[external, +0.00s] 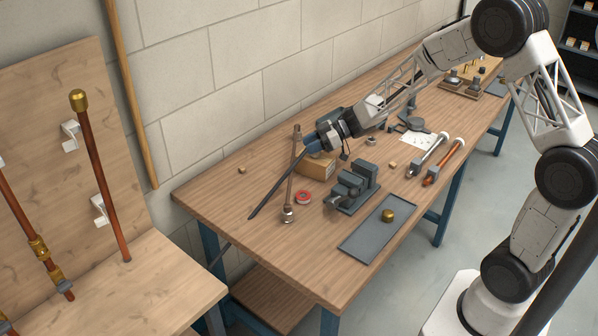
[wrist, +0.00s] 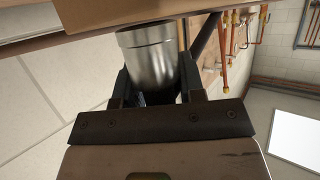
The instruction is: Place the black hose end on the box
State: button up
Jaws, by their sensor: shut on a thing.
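My gripper (external: 314,146) is shut just above and beside the cardboard box (external: 318,167), near the wall side of the workbench. In the wrist view, the jaws (wrist: 155,82) close on a smooth silver cylindrical fitting (wrist: 149,50); I take it as the end of the black hose. The black hose (external: 267,199) slants down from the gripper toward the bench's near left; part of it shows behind the fitting in the wrist view (wrist: 207,40). The box's edge fills the top left there (wrist: 100,14). I cannot tell whether the fitting touches the box.
A red-and-white tape roll (external: 303,197), a grey vise (external: 354,187) and a dark tray (external: 363,236) with a brass fitting (external: 388,215) lie nearby. The bench's left corner (external: 200,196) is mostly clear.

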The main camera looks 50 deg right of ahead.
jog(key=shift+f, duration=0.15)
jog(key=o, duration=0.9)
jog(key=shift+r, duration=0.2)
jog(key=shift+v, duration=6)
